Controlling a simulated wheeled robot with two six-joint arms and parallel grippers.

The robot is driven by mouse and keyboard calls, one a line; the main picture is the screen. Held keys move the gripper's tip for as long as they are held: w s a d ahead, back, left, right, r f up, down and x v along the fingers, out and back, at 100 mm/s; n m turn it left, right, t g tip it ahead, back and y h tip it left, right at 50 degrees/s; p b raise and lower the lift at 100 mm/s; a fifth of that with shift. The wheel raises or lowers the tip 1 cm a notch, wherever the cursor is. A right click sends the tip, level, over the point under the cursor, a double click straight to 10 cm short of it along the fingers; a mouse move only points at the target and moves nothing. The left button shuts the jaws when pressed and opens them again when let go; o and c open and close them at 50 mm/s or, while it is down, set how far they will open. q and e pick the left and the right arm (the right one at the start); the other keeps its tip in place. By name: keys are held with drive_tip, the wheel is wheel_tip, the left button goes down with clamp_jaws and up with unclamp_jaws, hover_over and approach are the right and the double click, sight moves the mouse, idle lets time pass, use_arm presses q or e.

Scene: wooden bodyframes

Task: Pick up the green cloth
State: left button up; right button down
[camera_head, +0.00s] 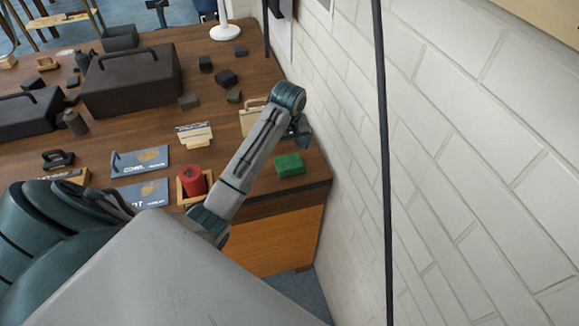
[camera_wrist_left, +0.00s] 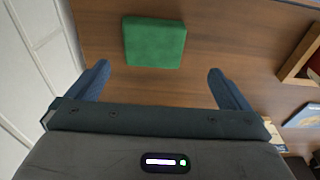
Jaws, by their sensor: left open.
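The green cloth (camera_head: 289,165) is a folded green block lying on the wooden table (camera_head: 245,206) near its right front corner. It also shows in the left wrist view (camera_wrist_left: 154,42), at the top middle. My left gripper (camera_head: 302,137) is just behind the cloth in the head view, with its fingers partly hidden by the arm. In the left wrist view the left gripper (camera_wrist_left: 158,71) has its fingers wide apart with nothing between the tips. The cloth lies just beyond the fingertips, toward the left finger's side. My right gripper is not in view.
A red cylinder (camera_head: 192,181) in a wooden holder stands left of my forearm. Blue booklets (camera_head: 140,161), a black toolbox (camera_head: 132,82) and several dark blocks (camera_head: 226,78) lie farther left and back. A white brick wall (camera_head: 450,130) rises close on the right.

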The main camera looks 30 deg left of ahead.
sight(290, 161)
use_arm(q)
drive_tip(key=shift+w+f, duration=0.75)
drive_tip(key=shift+f, duration=0.25)
drive_tip(key=shift+w+f+p, duration=0.1)
drive_tip(key=shift+f+p, duration=0.25)
drive_tip(key=shift+p, duration=0.05)
drive_tip(key=f, duration=0.1)
drive_tip(key=f+p, duration=0.2)
drive_tip(key=shift+s+d, duration=0.25)
drive_tip(key=shift+s, duration=0.1)
drive_tip(key=shift+w+f, duration=0.1)
drive_tip(key=shift+f, duration=0.55)
drive_tip(key=shift+w+f, duration=0.2)
drive_tip(key=shift+r, duration=0.1)
drive_tip(key=c, duration=0.6)
drive_tip(key=shift+s, duration=0.1)
drive_tip(key=c, duration=0.3)
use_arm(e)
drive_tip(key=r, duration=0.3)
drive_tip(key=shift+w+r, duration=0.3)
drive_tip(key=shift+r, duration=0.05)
